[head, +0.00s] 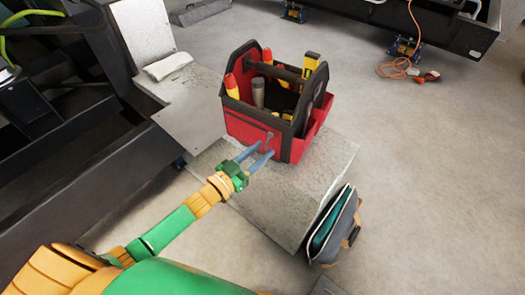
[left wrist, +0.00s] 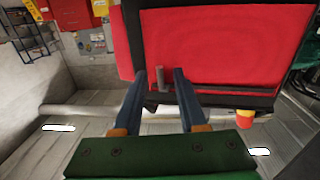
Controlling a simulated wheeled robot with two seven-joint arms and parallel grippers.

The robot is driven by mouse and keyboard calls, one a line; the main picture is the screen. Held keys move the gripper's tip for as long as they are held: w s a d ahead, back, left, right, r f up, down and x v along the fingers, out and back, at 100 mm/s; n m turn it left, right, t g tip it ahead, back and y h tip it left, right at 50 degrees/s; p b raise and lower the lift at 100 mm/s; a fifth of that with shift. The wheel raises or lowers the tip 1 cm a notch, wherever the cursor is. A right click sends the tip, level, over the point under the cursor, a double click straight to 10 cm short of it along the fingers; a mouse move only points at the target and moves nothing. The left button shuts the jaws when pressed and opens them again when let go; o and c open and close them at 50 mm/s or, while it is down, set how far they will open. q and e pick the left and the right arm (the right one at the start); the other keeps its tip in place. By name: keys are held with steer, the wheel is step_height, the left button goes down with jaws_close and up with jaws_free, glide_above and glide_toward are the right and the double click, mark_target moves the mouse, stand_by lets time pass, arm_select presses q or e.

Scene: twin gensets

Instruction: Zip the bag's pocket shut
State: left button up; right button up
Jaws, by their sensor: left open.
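The red tool bag (head: 255,128) with black trim stands upright on a pale block, with tools in its open top. Its red front panel (left wrist: 225,50) fills the upper part of the left wrist view. A small grey pull (head: 268,138) shows on the front; in the left wrist view the upright grey pull (left wrist: 160,80) appears between my fingertips. My left gripper (head: 265,150) is open at the bag's front, its fingers either side of the pull in that view. I cannot tell whether they touch it. My right gripper is not in view.
The pale block (head: 300,185) bears the bag. A grey and teal bag (head: 337,228) leans at its right side. A folded white cloth (head: 168,66) lies on the grey ledge at left. An orange cable (head: 395,68) lies on the floor at back right. Open floor lies right.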

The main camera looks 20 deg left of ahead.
arm_select(q)
steer(key=shift+w+d, duration=0.2)
steer(key=shift+w, duration=0.3)
steer(key=shift+c, duration=0.3)
jaws_close()
steer(key=shift+d, duration=0.1)
stand_by(0.7)
